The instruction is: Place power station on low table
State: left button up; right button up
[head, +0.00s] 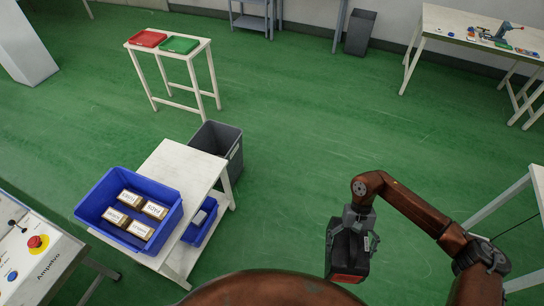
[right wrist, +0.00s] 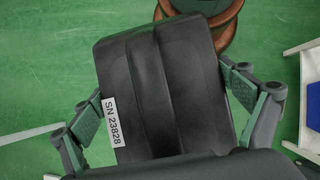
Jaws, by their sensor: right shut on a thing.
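The power station (head: 344,262) is a black box with a red part on its lower end. It hangs above the green floor at the lower right of the head view. My right gripper (head: 351,236) is shut on it from above. In the right wrist view the power station (right wrist: 165,85) sits between the two fingers, with a white "SN 23828" label at its left. A low white table (head: 183,163) with a lower shelf stands left of the gripper, well apart from the power station. My left gripper is out of view.
A blue bin (head: 170,222) with several labelled boxes covers the front of the white table. A dark grey bin (head: 232,155) stands behind it. A white stand (head: 190,57) holds red and green trays. Another white table edge (head: 538,185) is at the right. The middle floor is clear.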

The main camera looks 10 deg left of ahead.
aim_at(179, 169)
jog(key=i, duration=3.1)
jog(key=u, duration=3.7)
jog(key=i, duration=0.5)
jog(key=z, duration=0.05)
